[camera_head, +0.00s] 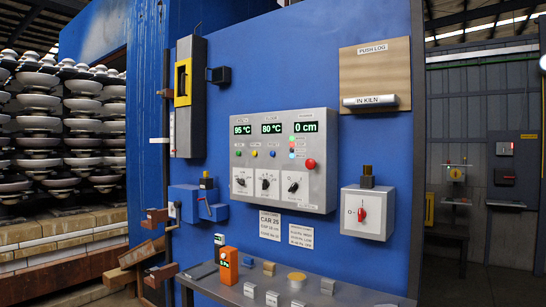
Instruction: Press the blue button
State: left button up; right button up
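A grey control panel (216,190) is fixed to the blue wall in front of me. A small blue button (272,154) sits on the panel's face, under the green "80 °C" display (271,128). To its left are a small yellow button (254,154) and a small green one (238,153). A larger red button (310,163) is to its right. Dark rotary knobs (265,183) are below. Neither of my grippers shows in this view.
Below the panel, a grey shelf (345,294) holds an orange device (228,265) and several small blocks. A box with a red knob (362,214) is on the wall at right. Brown brackets (154,217) stick out at left. Nothing visibly blocks the panel's front.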

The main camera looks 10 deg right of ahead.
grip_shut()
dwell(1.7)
